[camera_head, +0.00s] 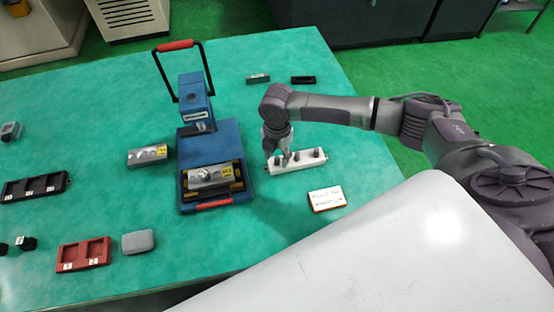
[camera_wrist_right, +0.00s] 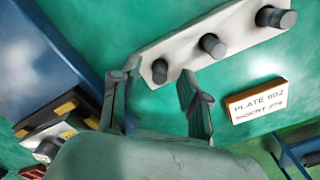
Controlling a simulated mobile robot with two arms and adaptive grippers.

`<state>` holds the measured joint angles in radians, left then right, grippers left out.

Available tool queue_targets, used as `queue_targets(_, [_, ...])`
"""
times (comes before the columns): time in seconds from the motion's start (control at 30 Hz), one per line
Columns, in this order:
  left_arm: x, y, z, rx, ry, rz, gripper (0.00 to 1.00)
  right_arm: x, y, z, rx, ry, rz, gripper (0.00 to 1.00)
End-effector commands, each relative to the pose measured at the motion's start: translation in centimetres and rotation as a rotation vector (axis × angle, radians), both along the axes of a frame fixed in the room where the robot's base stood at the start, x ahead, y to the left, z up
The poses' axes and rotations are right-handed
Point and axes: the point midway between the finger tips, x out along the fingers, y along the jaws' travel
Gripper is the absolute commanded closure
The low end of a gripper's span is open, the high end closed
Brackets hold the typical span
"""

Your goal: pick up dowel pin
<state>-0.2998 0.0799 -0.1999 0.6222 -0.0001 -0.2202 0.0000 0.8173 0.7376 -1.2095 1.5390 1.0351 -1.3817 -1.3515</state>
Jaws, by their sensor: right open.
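Several dark grey cylindrical dowel pins stand in a white holder strip (camera_head: 299,166) on the green table, right of the blue press. In the right wrist view the holder (camera_wrist_right: 185,52) runs diagonally with three pins: the nearest (camera_wrist_right: 160,71), a middle one (camera_wrist_right: 212,45) and a far one (camera_wrist_right: 276,17). My right gripper (camera_head: 279,155) is over the left end of the holder, and it also shows in the wrist view (camera_wrist_right: 157,85). Its fingers are apart, with the nearest pin seen between their tips. I cannot tell whether they touch it. My left gripper is not in view.
The blue press (camera_head: 225,145) with its tall handle stands close left of my right gripper. A labelled plate (camera_head: 327,198) lies in front of the holder. Two small blocks (camera_head: 258,78) (camera_head: 303,80) lie at the back. A red tray (camera_head: 84,254) is front left.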

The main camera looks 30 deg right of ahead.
Motion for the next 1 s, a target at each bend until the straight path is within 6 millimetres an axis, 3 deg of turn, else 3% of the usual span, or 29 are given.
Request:
queue_targets(0.17, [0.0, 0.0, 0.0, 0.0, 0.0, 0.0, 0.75, 0.0, 0.0, 0.0, 0.0, 0.0, 0.0, 0.56])
queue_targets(0.43, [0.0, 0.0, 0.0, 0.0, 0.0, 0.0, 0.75, 0.0, 0.0, 0.0, 0.0, 0.0, 0.0, 1.0])
queue_targets(0.8, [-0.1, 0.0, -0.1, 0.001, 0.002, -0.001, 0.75, 0.0, 0.0, 0.2, 0.001, -0.001, 0.0, 1.0])
queue_targets(1.0, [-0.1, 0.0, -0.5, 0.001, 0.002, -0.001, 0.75, 0.1, 0.0, 1.5, 0.002, -0.003, -0.001, 1.0])
